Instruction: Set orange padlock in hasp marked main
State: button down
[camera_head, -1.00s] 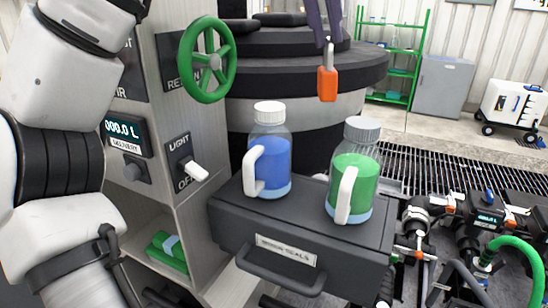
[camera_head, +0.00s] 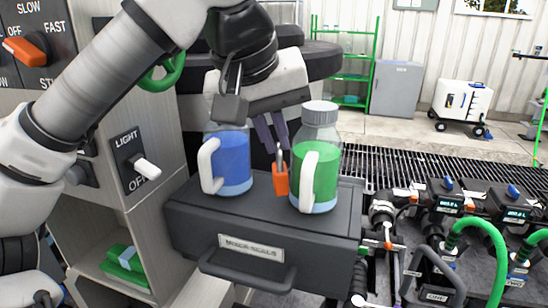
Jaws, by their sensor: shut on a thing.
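The orange padlock (camera_head: 281,181) hangs upright below my gripper (camera_head: 277,142), its metal shackle between the dark fingertips. My gripper is shut on it. The padlock is in the gap between the blue-filled jug (camera_head: 232,160) and the green-filled jug (camera_head: 318,175), in front of or close above the grey drawer box (camera_head: 190,206); I cannot tell if it touches anything. No hasp marked main can be made out in this view.
The drawer box bears a label and a front handle (camera_head: 245,272). A panel with a light switch (camera_head: 148,167) stands left. Valves, meters (camera_head: 445,197) and green hoses (camera_head: 490,235) fill the lower right. A grey cabinet (camera_head: 397,88) and white wheeled cart (camera_head: 463,108) stand behind.

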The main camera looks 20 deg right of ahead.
aim_at(278, 168)
jog(key=shift+f, duration=1.85)
jog(key=shift+f, duration=0.2)
jog(key=c, duration=1.8)
grip_release()
jog(key=shift+r, duration=0.1)
jog(key=shift+r, duration=0.25)
jog(key=v, duration=1.1)
jog(key=shift+s+a+r, duration=0.15)
jog(key=shift+a+r, duration=0.15)
